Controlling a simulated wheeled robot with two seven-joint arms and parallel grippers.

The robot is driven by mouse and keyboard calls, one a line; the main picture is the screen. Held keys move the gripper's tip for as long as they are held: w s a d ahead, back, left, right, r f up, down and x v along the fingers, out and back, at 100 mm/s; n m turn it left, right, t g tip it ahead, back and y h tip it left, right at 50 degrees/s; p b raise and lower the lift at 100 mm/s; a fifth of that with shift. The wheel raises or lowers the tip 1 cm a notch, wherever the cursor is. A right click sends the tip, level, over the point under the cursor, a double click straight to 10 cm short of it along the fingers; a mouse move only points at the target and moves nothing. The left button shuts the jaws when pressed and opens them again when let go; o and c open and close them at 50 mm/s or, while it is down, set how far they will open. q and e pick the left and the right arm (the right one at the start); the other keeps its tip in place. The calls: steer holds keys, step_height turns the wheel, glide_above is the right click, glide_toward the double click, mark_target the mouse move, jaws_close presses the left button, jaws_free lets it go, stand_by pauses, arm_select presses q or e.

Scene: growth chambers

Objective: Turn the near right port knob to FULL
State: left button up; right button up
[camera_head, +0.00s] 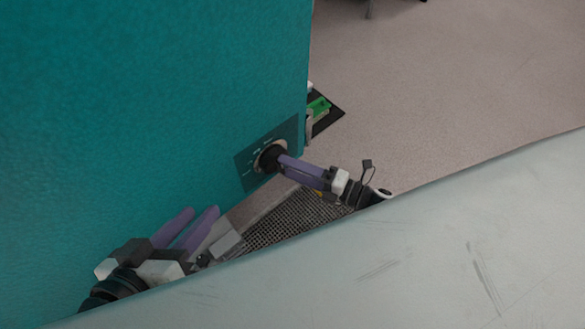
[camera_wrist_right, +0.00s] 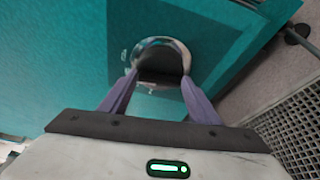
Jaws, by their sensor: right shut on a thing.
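The port knob (camera_head: 270,156) is dark and round, set in a pale ring on a dark teal label plate (camera_head: 250,176) on the chamber's side face. My right gripper (camera_head: 281,160) is shut on this knob, with its purple fingers on either side of it. In the right wrist view the dark knob (camera_wrist_right: 161,62) sits between the fingertips, inside a shiny ring with small markings. The markings are too small to read. My left gripper (camera_head: 200,213) is at the lower left, its two purple fingers apart and empty, in front of the teal wall.
The teal chamber wall (camera_head: 150,90) fills the left side. A dark mesh grate (camera_head: 295,218) lies below the knob. A green item (camera_head: 319,106) on a black mat is beyond the chamber's corner. A large pale surface (camera_head: 450,250) covers the lower right. Open floor (camera_head: 430,80) lies at the upper right.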

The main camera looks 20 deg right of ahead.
steer(key=shift+f+m, duration=0.1)
steer(key=shift+m, duration=0.5)
arm_select(q)
steer(key=shift+s, duration=0.1)
arm_select(e)
steer(key=shift+m, duration=0.3)
steer(key=o, duration=1)
steer(key=shift+y, duration=0.3)
steer(key=shift+o, duration=0.2)
arm_select(q)
steer(key=shift+r, duration=0.1)
arm_select(e)
steer(key=shift+d, duration=0.1)
arm_select(q)
steer(key=shift+a+f+y+p, duration=0.15)
steer(key=shift+a+f+p, duration=0.1)
steer(key=shift+f+p, duration=0.25)
steer(key=shift+a+f+y+p, duration=0.15)
steer(key=shift+a+f+p, duration=0.05)
steer(key=shift+f+p, duration=0.2)
arm_select(e)
steer(key=v, duration=1)
steer(key=shift+s+f, duration=0.15)
steer(key=shift+f, duration=0.05)
